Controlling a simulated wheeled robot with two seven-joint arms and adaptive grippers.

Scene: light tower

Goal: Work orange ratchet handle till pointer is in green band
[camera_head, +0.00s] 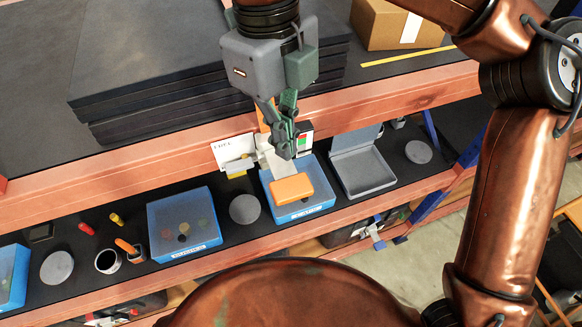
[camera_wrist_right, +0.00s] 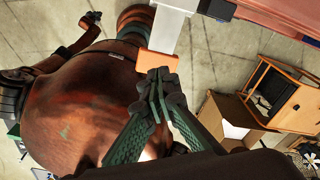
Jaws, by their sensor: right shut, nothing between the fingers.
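The orange ratchet handle (camera_head: 291,188) is at the end of a pale grey lever (camera_head: 272,160) and appears over a blue bin in the head view. In the right wrist view the orange handle (camera_wrist_right: 157,63) is just beyond my fingertips. My right gripper (camera_head: 285,150) is shut and empty, pointing down above the lever; its fingertips (camera_wrist_right: 160,76) overlap the handle's edge in the wrist view, and I cannot tell whether they touch. A small gauge face with red and green patches (camera_head: 303,143) is partly hidden behind the gripper. The pointer cannot be made out. My left gripper is not in view.
An orange shelf beam (camera_head: 130,171) runs behind the lever. Blue bins (camera_head: 184,222), a grey open tray (camera_head: 363,171), round grey discs (camera_head: 245,209) and a mug (camera_head: 108,261) line the lower shelf. Dark stacked sheets (camera_head: 180,70) and a cardboard box (camera_head: 392,25) lie above.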

